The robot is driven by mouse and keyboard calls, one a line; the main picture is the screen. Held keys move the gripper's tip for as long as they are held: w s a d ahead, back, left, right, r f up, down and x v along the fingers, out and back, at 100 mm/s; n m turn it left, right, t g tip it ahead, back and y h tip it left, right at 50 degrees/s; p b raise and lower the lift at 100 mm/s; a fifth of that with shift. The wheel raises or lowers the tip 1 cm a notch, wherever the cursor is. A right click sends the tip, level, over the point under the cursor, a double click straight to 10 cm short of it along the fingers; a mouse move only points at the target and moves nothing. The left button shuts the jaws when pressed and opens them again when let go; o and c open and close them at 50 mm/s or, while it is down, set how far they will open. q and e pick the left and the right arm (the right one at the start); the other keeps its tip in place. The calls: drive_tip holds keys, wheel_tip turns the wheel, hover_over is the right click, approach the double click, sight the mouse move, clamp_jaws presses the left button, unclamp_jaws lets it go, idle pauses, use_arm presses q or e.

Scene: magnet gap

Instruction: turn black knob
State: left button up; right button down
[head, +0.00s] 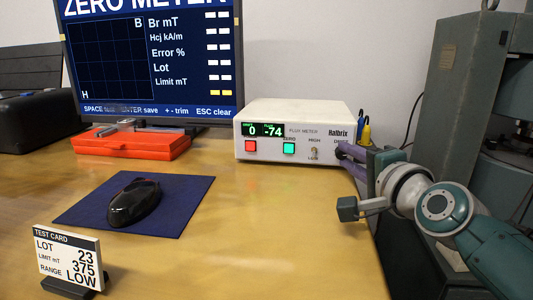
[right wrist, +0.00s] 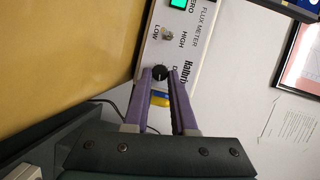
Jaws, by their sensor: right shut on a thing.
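The white flux meter (head: 293,110) stands at the back of the desk, its display reading 0 and -74. Its black knob (right wrist: 159,72) sits at the right end of the front panel, beside the Halbrix name. The knob's pointer mark is too small to read. My left gripper is not in view.
A red button (head: 251,146), a green button (head: 289,148) and a HIGH/LOW toggle (head: 314,151) share the panel. A test card (head: 70,259) reads LOT 23, 375, LOW. A mouse (head: 134,202) lies on a blue mat (head: 185,192). A grey-green machine (head: 462,85) stands at right.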

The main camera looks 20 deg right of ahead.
drive_tip(key=c, duration=0.7)
unclamp_jaws()
drive_tip(key=shift+s+a+r+p, duration=0.1)
drive_tip(key=shift+s+p, duration=0.2)
drive_tip(key=shift+s, duration=0.1)
drive_tip(key=p+v, duration=0.2)
drive_tip(key=v, duration=0.7)
drive_tip(key=shift+p, duration=0.35)
